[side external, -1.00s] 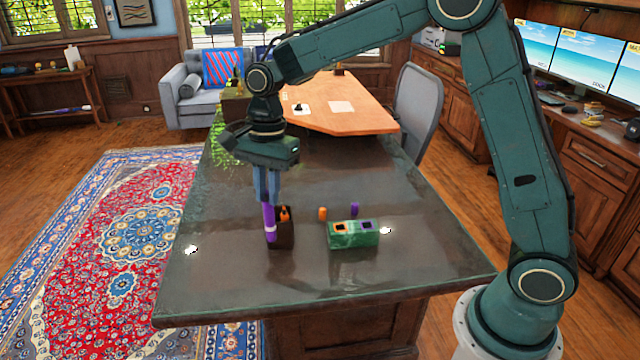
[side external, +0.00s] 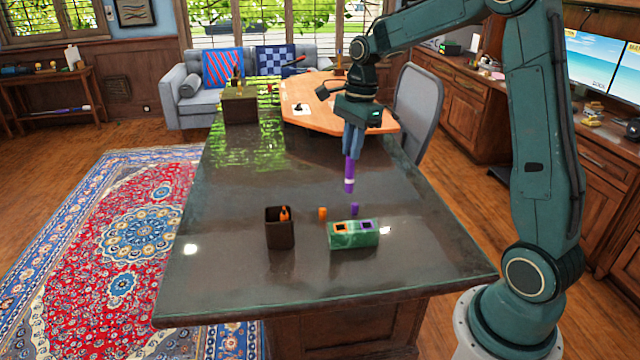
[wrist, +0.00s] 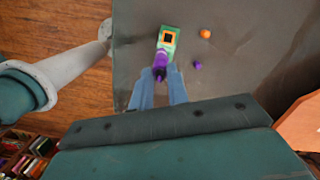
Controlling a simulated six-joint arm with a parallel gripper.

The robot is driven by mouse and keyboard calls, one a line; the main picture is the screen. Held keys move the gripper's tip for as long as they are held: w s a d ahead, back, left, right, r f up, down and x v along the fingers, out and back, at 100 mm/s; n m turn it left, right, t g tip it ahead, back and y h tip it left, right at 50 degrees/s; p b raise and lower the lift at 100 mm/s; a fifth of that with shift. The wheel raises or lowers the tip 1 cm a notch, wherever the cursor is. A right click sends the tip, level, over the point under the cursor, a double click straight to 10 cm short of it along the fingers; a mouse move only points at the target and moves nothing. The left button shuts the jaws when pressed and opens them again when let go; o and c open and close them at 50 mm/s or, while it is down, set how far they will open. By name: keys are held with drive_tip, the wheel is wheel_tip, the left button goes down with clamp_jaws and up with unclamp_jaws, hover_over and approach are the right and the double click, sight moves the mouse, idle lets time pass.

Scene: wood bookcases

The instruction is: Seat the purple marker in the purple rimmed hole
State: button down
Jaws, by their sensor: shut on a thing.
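My gripper (side external: 352,152) is shut on the purple marker (side external: 349,177) and holds it upright, above the table. In the wrist view the marker (wrist: 159,73) hangs between the fingers and covers one end of the green block. The green block (side external: 352,241) stands on the table with an orange rimmed hole (side external: 341,228) at its left and a purple rimmed hole (side external: 366,225) at its right. In the wrist view the orange rimmed hole (wrist: 167,38) shows, while the purple one is hidden behind the marker. The marker is apart from the block.
A dark brown cup (side external: 280,235) with an orange marker (side external: 284,213) stands left of the block. An orange cap (side external: 322,213) and a purple cap (side external: 354,209) stand just behind the block. The table (side external: 230,190) is otherwise clear around them.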

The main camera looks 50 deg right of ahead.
drive_tip(key=s+d+m, duration=0.2)
drive_tip(key=s+d, duration=0.1)
drive_tip(key=d, duration=0.2)
wheel_tip(320, 180, down, 13)
drive_tip(key=shift+s+f, duration=0.15)
drive_tip(key=shift+f, duration=0.05)
wheel_tip(320, 180, up, 5)
wheel_tip(320, 180, down, 8)
drive_tip(key=shift+n, duration=0.4)
idle(1.0)
drive_tip(key=shift+f, duration=0.2)
drive_tip(key=c, duration=1.4)
unclamp_jaws()
drive_tip(key=shift+o, duration=0.2)
